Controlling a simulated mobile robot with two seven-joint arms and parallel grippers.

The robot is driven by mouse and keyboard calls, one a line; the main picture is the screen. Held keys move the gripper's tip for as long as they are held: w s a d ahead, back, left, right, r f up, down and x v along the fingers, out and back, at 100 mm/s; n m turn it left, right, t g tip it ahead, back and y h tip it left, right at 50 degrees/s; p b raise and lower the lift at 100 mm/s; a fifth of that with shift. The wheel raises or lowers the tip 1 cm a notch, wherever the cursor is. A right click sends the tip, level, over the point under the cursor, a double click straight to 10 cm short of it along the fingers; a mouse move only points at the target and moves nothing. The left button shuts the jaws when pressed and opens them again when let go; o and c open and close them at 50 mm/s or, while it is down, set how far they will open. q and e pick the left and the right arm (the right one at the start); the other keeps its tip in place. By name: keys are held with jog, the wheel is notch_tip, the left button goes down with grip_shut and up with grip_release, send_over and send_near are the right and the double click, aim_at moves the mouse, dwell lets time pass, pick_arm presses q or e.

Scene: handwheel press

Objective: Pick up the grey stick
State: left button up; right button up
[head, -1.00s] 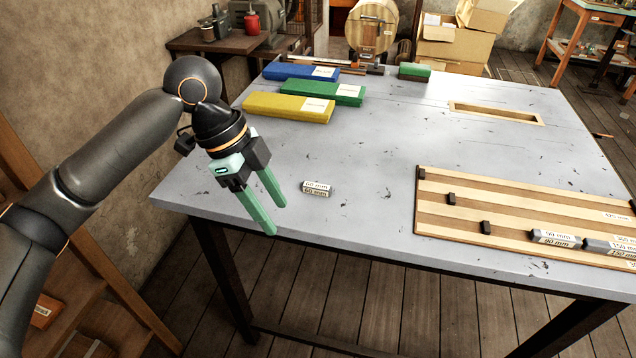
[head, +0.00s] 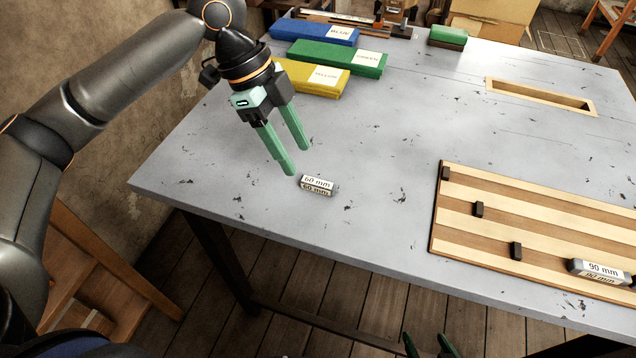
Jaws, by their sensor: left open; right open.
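A short grey stick (head: 318,185) with a white "60 mm" label lies flat on the grey table (head: 390,130), left of the striped board. My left gripper (head: 297,160) is open and empty. Its green fingers point down, just above and left of the stick in the picture, apart from it. My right gripper (head: 428,345) shows only as green fingertips at the bottom edge, in front of the table; it is open and the rest of it is out of view.
A striped wooden board (head: 470,240) with dark pegs holds a grey "90 mm" stick (head: 600,271) at right. Blue (head: 310,33), green (head: 325,55) and yellow (head: 300,78) boxes lie behind my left gripper. The table around the 60 mm stick is clear.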

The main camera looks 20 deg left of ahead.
aim_at(316, 182)
pick_arm(q)
jog(key=shift+d+b+x, duration=0.2)
jog(key=shift+d+x, duration=0.05)
jog(key=shift+x, duration=1.3)
jog(key=shift+d+b+x, duration=0.2)
jog(key=shift+x, duration=1.3)
jog(key=shift+r, duration=0.2)
jog(key=shift+c, duration=0.4)
grip_shut()
